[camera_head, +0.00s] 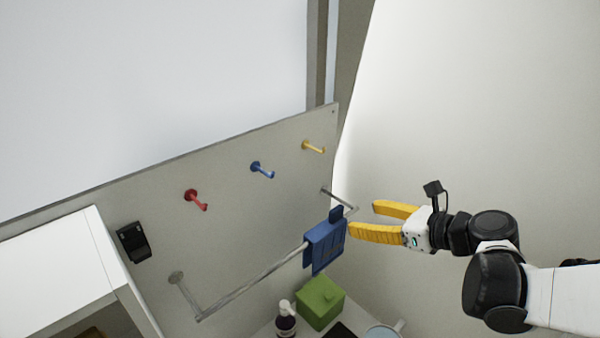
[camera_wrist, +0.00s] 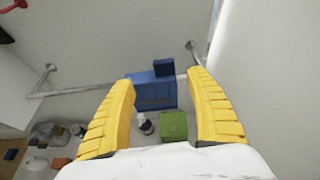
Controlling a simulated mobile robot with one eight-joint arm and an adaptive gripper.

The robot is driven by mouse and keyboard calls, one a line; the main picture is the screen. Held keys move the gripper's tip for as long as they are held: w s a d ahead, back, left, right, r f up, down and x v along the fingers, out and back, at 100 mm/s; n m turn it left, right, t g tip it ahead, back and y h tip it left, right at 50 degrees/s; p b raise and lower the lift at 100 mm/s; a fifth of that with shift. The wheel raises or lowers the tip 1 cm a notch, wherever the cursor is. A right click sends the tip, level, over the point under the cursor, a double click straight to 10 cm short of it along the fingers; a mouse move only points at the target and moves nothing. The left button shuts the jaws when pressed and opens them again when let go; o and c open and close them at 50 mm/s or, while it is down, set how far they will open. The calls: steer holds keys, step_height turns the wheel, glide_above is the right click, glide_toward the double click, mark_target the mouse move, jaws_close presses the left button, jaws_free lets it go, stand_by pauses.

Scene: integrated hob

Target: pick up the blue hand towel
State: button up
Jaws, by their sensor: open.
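The blue hand towel (camera_head: 322,246) hangs folded over the right part of a metal rail (camera_head: 255,281) in the head view. A small darker blue piece (camera_head: 336,214) shows at its top edge. In the wrist view the towel (camera_wrist: 155,92) lies ahead, in the gap between my fingers. My gripper (camera_head: 362,219) has yellow fingers spread apart and is just right of the towel in the head view. In the wrist view my gripper (camera_wrist: 160,84) is open and nothing is held. I cannot tell whether a fingertip touches the towel.
Red (camera_head: 196,200), blue (camera_head: 262,170) and yellow (camera_head: 314,147) hooks stick out of the panel above the rail. A green box (camera_head: 320,302), a dark bottle (camera_head: 285,320) and a mug (camera_head: 383,331) stand below. A white cabinet (camera_head: 60,265) is at the left.

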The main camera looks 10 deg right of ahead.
mark_target(339, 211)
steer(key=shift+m, duration=0.4)
steer(key=x, duration=0.4)
steer(key=shift+w+d+b, duration=0.3)
steer(key=shift+w+b, duration=0.05)
steer(key=x, duration=0.6)
steer(key=shift+f+b, duration=0.15)
steer(key=shift+b, duration=0.25)
jaws_close()
